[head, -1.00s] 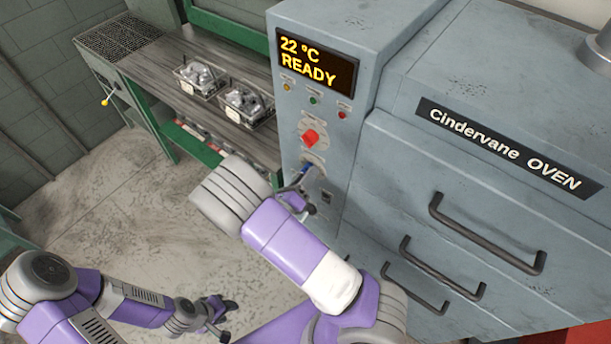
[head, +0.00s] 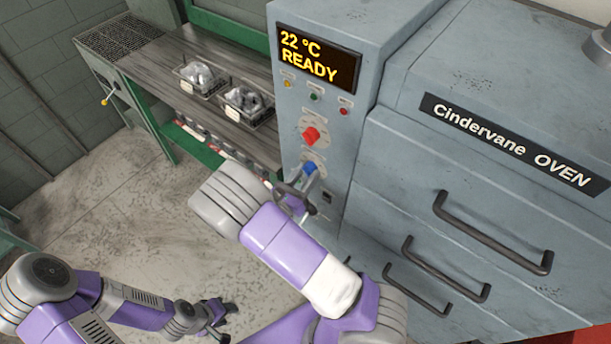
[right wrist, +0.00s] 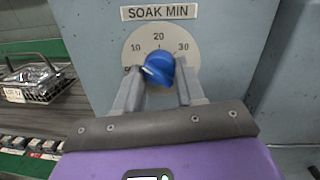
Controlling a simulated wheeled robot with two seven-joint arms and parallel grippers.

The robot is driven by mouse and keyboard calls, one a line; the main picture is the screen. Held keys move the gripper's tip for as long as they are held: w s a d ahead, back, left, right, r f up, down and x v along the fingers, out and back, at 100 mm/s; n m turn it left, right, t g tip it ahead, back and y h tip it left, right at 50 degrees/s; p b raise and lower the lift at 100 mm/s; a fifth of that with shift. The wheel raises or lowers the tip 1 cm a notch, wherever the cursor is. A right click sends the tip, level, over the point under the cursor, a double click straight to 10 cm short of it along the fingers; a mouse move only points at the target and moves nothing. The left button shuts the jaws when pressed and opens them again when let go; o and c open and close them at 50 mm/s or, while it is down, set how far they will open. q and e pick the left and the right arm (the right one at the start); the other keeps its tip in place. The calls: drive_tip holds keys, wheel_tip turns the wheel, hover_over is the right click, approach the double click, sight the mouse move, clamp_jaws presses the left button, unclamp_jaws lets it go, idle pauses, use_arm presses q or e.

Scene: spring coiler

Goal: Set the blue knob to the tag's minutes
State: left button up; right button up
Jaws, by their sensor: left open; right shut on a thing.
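The blue knob (head: 309,168) is on the oven's control panel, below a red knob (head: 311,136). In the right wrist view the blue knob (right wrist: 161,68) sits on a dial (right wrist: 140,46) marked 10, 20 and 30 under a "SOAK MIN" label (right wrist: 158,12). Its pale mark points lower left, near the dial's low end. My right gripper (right wrist: 160,88) is shut on the blue knob, a finger on each side. A tag (right wrist: 14,95) hangs on a wire basket; its writing is too small to read. My left gripper (head: 218,312) is open and empty, low over the floor.
Two wire baskets (head: 246,104) (head: 200,76) with metal parts and tags stand on the bench (head: 150,50) left of the oven (head: 410,150). The display (head: 318,60) reads 22 °C READY. Drawer handles (head: 490,240) jut out at the right.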

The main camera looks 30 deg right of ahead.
idle(0.3)
drive_tip(key=o, duration=1)
drive_tip(key=shift+o, duration=0.2)
drive_tip(key=v, duration=0.7)
drive_tip(key=shift+a, duration=0.25)
drive_tip(key=shift+s+f, duration=0.1)
drive_tip(key=shift+s, duration=0.1)
